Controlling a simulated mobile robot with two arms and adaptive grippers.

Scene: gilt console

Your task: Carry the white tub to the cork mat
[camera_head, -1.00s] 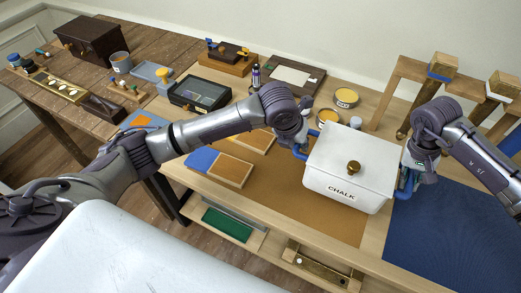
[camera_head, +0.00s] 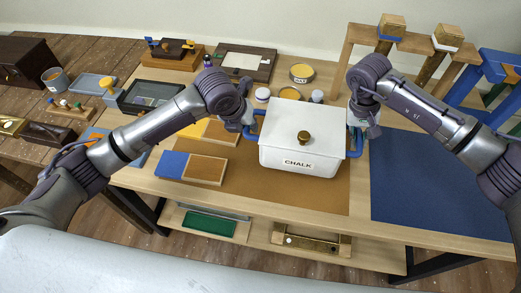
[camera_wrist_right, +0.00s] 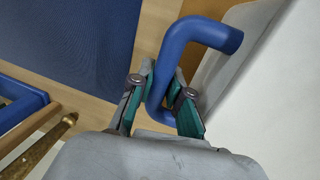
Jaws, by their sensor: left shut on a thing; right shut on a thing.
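The white tub (camera_head: 285,162) has a lid with a brass knob, a CHALK label and a blue handle on each side. It appears upright over the back right part of the brown cork mat (camera_head: 310,194). I cannot tell whether its base touches the mat. My left gripper (camera_head: 250,130) is shut on the tub's left handle, its fingertips partly hidden. My right gripper (camera_head: 356,140) is at the right handle. In the right wrist view, its teal fingers (camera_wrist_right: 161,100) close around the blue handle (camera_wrist_right: 192,40), beside the tub's white wall (camera_wrist_right: 275,100).
A dark blue mat (camera_head: 435,195) lies to the right. Wooden stands (camera_head: 400,55) rise at the back right. The cork mat's front is clear.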

